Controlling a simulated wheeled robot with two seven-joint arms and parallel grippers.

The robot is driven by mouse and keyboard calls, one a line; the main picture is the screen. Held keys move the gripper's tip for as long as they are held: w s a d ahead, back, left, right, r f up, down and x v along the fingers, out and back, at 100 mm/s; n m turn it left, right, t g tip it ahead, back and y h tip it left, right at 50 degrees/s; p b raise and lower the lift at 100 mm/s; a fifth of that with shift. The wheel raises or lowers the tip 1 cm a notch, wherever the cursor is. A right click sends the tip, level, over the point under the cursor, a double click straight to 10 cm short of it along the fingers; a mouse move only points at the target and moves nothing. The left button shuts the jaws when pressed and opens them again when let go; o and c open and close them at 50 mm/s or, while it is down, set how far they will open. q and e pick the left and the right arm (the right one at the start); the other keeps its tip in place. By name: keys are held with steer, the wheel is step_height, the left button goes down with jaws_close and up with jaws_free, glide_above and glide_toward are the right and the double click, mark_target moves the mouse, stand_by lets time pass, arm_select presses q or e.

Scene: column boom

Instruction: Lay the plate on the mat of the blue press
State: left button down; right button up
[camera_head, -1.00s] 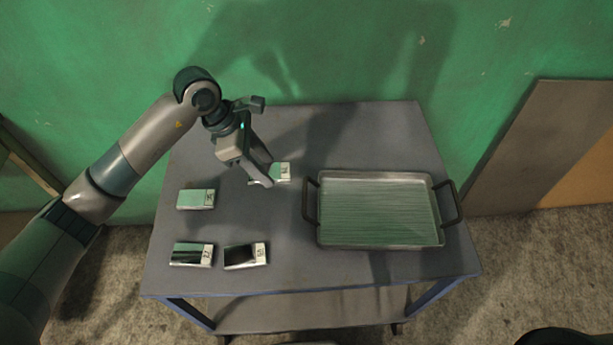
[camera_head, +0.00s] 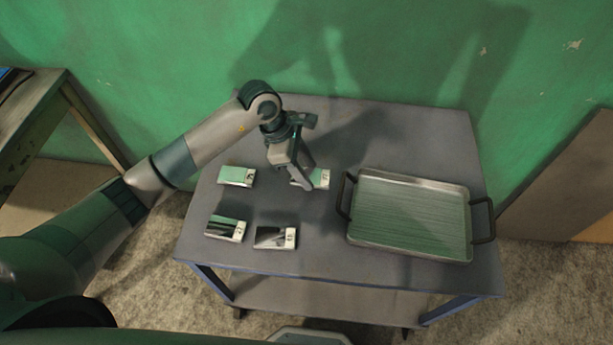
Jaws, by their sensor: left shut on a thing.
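One plate (camera_head: 237,176) is at the back left, one (camera_head: 225,229) at the front left and one (camera_head: 275,238) in front. A further plate (camera_head: 320,178) is at my left gripper (camera_head: 306,184), which is shut on its left part and covers some of it. I cannot tell whether this plate is lifted off the table. My right gripper is not in view. No blue press or mat shows that I can make out.
A metal tray (camera_head: 410,254) with two dark handles stands on the right of the grey table (camera_head: 330,262). Another table (camera_head: 40,112) is at the far left by the green wall. A board (camera_head: 568,190) leans at the right.

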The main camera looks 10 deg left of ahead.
arm_select(q)
steer(key=shift+f+p, duration=0.6)
steer(key=shift+f, duration=1.2)
steer(key=shift+f, duration=0.15)
steer(key=c, duration=1)
jaws_free()
